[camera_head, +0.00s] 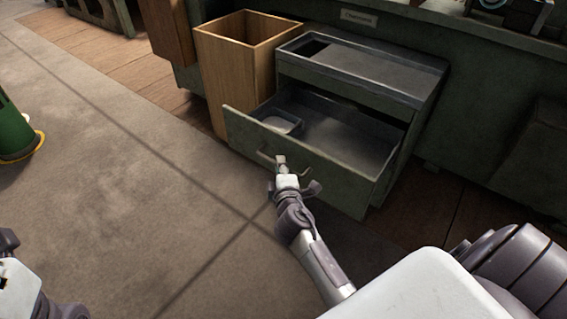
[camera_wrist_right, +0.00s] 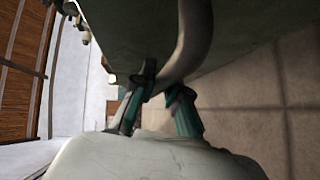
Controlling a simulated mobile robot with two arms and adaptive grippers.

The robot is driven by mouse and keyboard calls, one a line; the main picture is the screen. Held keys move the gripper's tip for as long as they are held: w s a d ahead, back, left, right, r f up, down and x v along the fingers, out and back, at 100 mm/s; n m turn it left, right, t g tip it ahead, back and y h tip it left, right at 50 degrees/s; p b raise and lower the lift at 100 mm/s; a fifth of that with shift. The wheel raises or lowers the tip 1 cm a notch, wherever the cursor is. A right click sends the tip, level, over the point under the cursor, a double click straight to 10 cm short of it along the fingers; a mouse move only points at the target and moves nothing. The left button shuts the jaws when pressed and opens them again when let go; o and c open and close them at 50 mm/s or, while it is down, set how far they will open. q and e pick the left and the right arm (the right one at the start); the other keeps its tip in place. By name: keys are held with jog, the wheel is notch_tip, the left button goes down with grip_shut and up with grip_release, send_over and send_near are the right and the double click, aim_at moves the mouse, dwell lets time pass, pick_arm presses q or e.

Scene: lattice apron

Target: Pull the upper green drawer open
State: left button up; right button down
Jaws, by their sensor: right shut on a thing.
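The green drawer (camera_head: 300,158) stands pulled out of the low green cabinet (camera_head: 370,72). Its inside is visible, with a small light tray or compartment (camera_head: 281,124) at the left end. A curved metal handle (camera_head: 264,158) is on its front. My right gripper (camera_head: 282,168) is at the handle and shut on it. In the right wrist view the two teal-tipped fingers (camera_wrist_right: 165,100) are on either side of the curved handle (camera_wrist_right: 192,45), close to the drawer front. Part of my left arm shows at the lower left of the head view; its fingertips are not clear.
An open wooden bin (camera_head: 232,75) stands against the cabinet's left side. A green cylinder with a yellow base ring (camera_head: 15,130) is at the far left. The grey floor (camera_head: 130,170) in front and to the left is clear. A dark green bench wall (camera_head: 480,110) runs behind.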

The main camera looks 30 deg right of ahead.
jog(key=c, duration=1.2)
grip_release()
jog(key=v, duration=1.2)
